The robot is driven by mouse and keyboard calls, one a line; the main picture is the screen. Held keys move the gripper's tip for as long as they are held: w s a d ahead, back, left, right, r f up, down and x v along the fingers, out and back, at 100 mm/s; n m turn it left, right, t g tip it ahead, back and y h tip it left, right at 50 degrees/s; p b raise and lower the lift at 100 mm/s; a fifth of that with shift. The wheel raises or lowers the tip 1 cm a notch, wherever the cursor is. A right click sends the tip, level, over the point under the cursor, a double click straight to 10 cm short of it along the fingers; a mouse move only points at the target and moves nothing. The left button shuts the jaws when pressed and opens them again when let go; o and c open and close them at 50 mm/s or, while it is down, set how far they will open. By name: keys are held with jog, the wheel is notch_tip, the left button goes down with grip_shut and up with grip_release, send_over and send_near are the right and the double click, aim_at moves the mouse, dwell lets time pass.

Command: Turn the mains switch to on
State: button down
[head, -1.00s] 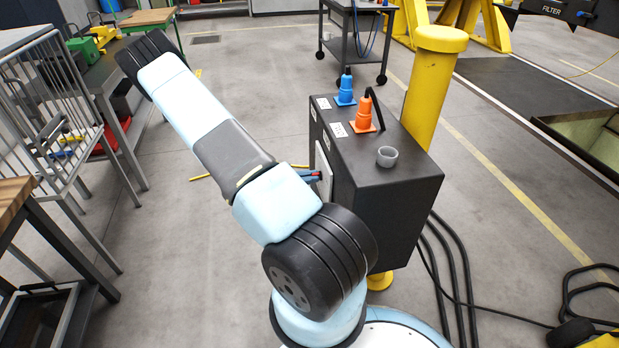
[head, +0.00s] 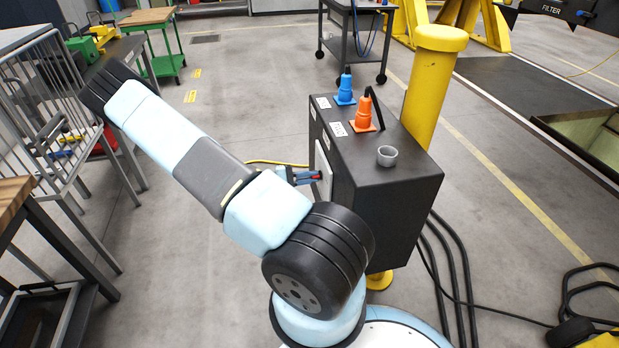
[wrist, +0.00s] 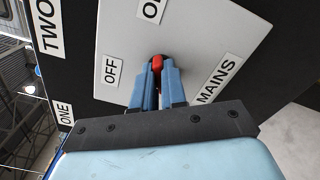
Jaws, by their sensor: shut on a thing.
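The mains switch has a red handle (wrist: 157,62) on a light grey plate (wrist: 190,50), marked OFF, ON and MAINS. My gripper (wrist: 157,75) has its blue fingers closed around the red handle, one on each side. The tip of the handle shows between the fingers, and the rest is hidden by them. In the wrist view, the OFF label lies left of the handle and the partly cut-off ON label above it. I cannot tell exactly which mark the handle points to. In the head view, my gripper (head: 304,177) is at the plate (head: 323,172) on the cabinet's left side.
The black cabinet (head: 400,200) carries a blue plug (head: 345,90), an orange plug (head: 364,113) and a grey cup (head: 387,156). A yellow post (head: 431,90) stands behind it. A wire rack (head: 45,110) stands at the left. Floor between rack and cabinet is clear.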

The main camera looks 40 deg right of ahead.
jog(key=shift+s+f, duration=0.1)
dwell(0.4)
jog(key=c, duration=1.2)
grip_release()
jog(key=shift+a, duration=0.15)
jog(key=v, duration=1.3)
jog(key=shift+w+a, duration=0.2)
jog(key=shift+w, duration=0.1)
